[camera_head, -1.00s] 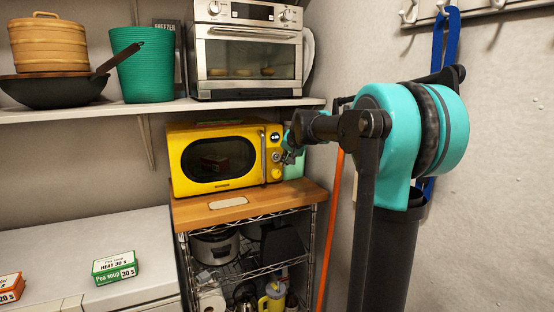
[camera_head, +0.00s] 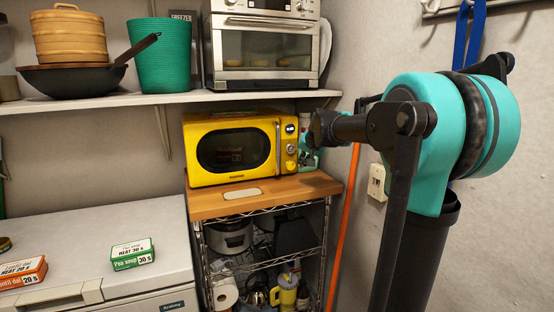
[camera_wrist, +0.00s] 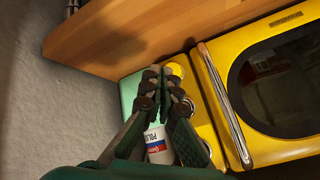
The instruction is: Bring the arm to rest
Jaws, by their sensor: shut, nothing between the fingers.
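My gripper (camera_wrist: 161,72) is shut and empty in the wrist view, its fingertips together in front of the yellow microwave's (camera_wrist: 255,90) control side. In the head view it shows only in part (camera_head: 308,160), beside the right end of the microwave (camera_head: 236,148), mostly hidden behind my arm. My teal and black arm is bent and reaches from the right towards the microwave. The microwave door is shut, with something dim and reddish behind its window. I cannot tell whether the fingers touch the knobs.
The microwave stands on a wooden-topped wire cart (camera_head: 265,194). A white and red bottle (camera_wrist: 157,146) shows behind the fingers. A shelf (camera_head: 170,98) with a toaster oven (camera_head: 262,50) is above. An orange pole (camera_head: 344,230) and wall are right. Soup boxes (camera_head: 132,254) lie on the freezer.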

